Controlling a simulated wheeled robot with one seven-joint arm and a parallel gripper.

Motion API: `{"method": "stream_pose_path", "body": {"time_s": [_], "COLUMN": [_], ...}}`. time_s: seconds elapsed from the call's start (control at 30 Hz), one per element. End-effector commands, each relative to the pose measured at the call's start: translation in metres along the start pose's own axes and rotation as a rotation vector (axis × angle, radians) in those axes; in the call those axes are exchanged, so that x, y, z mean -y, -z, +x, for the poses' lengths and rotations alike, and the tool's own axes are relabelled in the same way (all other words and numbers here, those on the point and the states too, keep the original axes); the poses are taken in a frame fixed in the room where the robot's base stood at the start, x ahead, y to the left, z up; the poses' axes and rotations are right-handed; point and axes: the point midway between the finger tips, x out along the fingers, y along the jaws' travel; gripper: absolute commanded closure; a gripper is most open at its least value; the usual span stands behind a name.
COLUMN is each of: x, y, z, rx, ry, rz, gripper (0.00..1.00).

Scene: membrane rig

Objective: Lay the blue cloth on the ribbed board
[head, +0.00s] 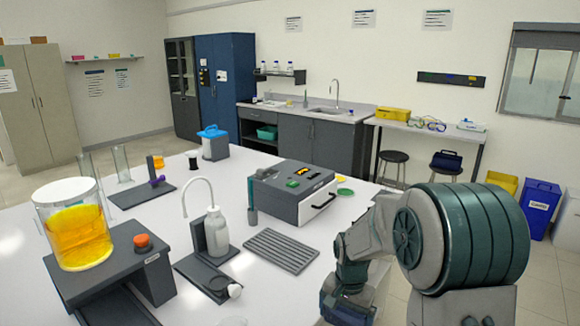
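The ribbed board (281,250) is a grey, grooved rectangle lying flat on the white bench, in front of the grey instrument box. Its top is bare. I cannot make out a blue cloth in the head view. My arm comes in from the right and bends down beyond the board's right side, and its dark wrist part reaches the bottom edge. My gripper's fingers are not visible, so what they hold cannot be seen.
The grey instrument box (312,205) stands behind the board. A white wash bottle (216,234) on a dark stand is to its left. A beaker of orange liquid (78,240) stands further left. A blue-topped container (213,134) is at the back. Bare bench (225,182) lies between.

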Motion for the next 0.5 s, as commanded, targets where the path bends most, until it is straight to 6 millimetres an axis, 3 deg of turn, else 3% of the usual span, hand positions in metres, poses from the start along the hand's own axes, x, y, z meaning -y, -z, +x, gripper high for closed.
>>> {"method": "stream_pose_path", "body": {"time_s": [0.3,0.5], "x": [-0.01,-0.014], "y": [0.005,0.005], "z": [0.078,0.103], "rx": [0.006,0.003], "ry": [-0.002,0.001], "rz": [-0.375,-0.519], "gripper": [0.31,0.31]}}
